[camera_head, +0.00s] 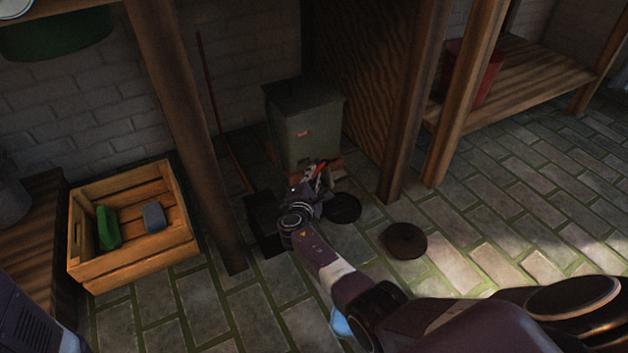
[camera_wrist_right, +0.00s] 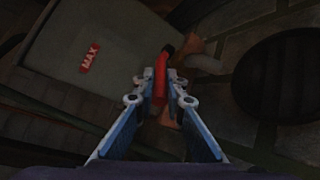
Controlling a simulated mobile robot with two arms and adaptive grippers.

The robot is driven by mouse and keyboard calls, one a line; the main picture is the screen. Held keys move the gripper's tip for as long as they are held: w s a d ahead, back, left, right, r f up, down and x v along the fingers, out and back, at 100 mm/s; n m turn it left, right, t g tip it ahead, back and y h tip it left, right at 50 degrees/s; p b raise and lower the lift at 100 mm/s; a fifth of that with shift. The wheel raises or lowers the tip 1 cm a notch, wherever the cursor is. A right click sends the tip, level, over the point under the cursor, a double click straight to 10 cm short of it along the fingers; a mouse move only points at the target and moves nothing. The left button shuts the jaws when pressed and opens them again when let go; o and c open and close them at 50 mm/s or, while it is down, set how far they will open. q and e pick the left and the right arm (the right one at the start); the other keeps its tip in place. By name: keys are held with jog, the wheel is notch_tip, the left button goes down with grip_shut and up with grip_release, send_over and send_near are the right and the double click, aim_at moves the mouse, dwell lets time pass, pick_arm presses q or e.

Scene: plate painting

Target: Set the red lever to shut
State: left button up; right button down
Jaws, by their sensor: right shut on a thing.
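The red lever (camera_wrist_right: 160,78) is at the lower front of a grey-green metal box (camera_head: 303,125). In the right wrist view it stands between my right gripper's two fingertips (camera_wrist_right: 160,98), which are closed in on it from both sides. In the head view my right gripper (camera_head: 318,180) is at the box's foot, and the red of the lever (camera_head: 320,169) shows just past it. The box carries a red label reading MAX (camera_wrist_right: 90,56). The lever's lower part is partly hidden by the fingers. My left gripper is not in view.
A wooden crate (camera_head: 130,268) with a green block (camera_head: 108,228) and a blue-grey block (camera_head: 154,217) stands at left. Dark round discs (camera_head: 404,241) lie on the stone floor to the right. Wooden posts (camera_head: 412,110) flank the box. A red bucket (camera_head: 487,75) stands on a shelf.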

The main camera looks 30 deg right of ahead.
jog(key=shift+w+d+r, duration=0.1)
jog(key=shift+w+d, duration=0.05)
dwell(0.3)
jog(key=c, duration=2)
grip_release()
